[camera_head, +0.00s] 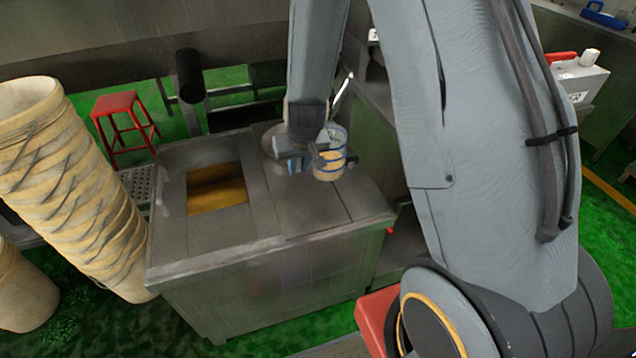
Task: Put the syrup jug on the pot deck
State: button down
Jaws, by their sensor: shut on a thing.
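The syrup jug (329,165) is a small clear vessel with blue bands and amber contents. It looks upright over the right half of the pot deck (295,208), the grey steel top of a large box. My gripper (308,158) is shut on the jug from its left side, and the arm hangs down from above. The jug's left side is partly hidden by the gripper. I cannot tell whether its base touches the deck.
A square opening (217,190) with amber liquid lies in the deck's left half. A round metal shape (270,138) is partly hidden behind my gripper. Stacked cream buckets (65,175) lean at left, and a red stool (122,118) stands behind. The deck's front right is clear.

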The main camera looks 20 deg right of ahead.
jog(key=shift+w+d+f, duration=0.1)
jog(key=shift+w, duration=0.25)
jog(key=f, duration=0.5)
jog(key=shift+w+a+f+b, duration=0.1)
jog(key=shift+a+f+b, duration=0.1)
jog(key=shift+b, duration=0.1)
jog(key=shift+f+p, duration=0.35)
jog(key=shift+f, duration=1.8)
jog(key=shift+f, duration=0.15)
jog(key=c, duration=1.6)
grip_release()
jog(key=shift+c, duration=0.2)
